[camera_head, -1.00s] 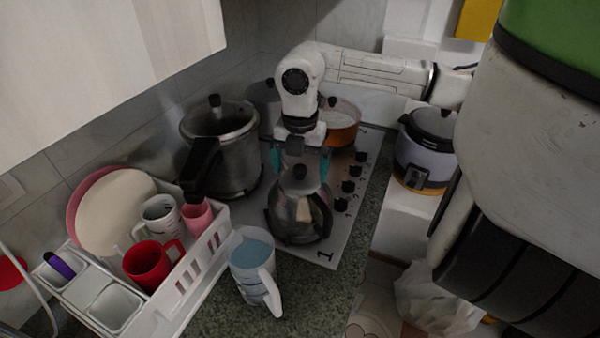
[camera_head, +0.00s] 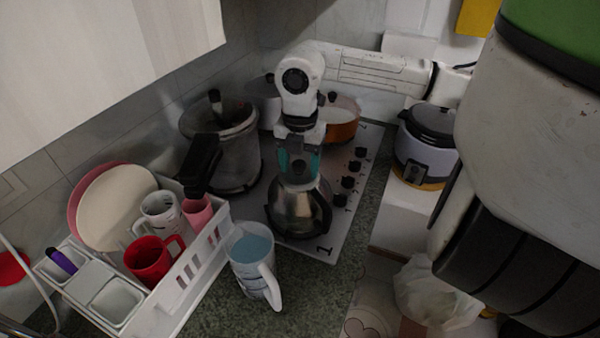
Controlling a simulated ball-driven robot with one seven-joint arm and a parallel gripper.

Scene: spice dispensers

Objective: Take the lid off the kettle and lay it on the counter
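The kettle (camera_head: 300,215) is a shiny metal pot with dark trim, standing upright at the front of the hob. My gripper (camera_head: 298,178) comes down from above onto the top of the kettle. Its teal-sided fingers are close together around the place of the lid's black knob, and it looks shut on the knob. The lid appears to be still seated on the kettle. The counter (camera_head: 225,315) is dark speckled stone in front of the hob.
A blue-topped mug (camera_head: 250,255) stands on the counter in front of the kettle. A white dish rack (camera_head: 185,285) with cups and plates is at the left. A pressure cooker (camera_head: 235,150) stands behind left, an orange pot (camera_head: 342,125) behind. A rice cooker (camera_head: 425,150) is at right.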

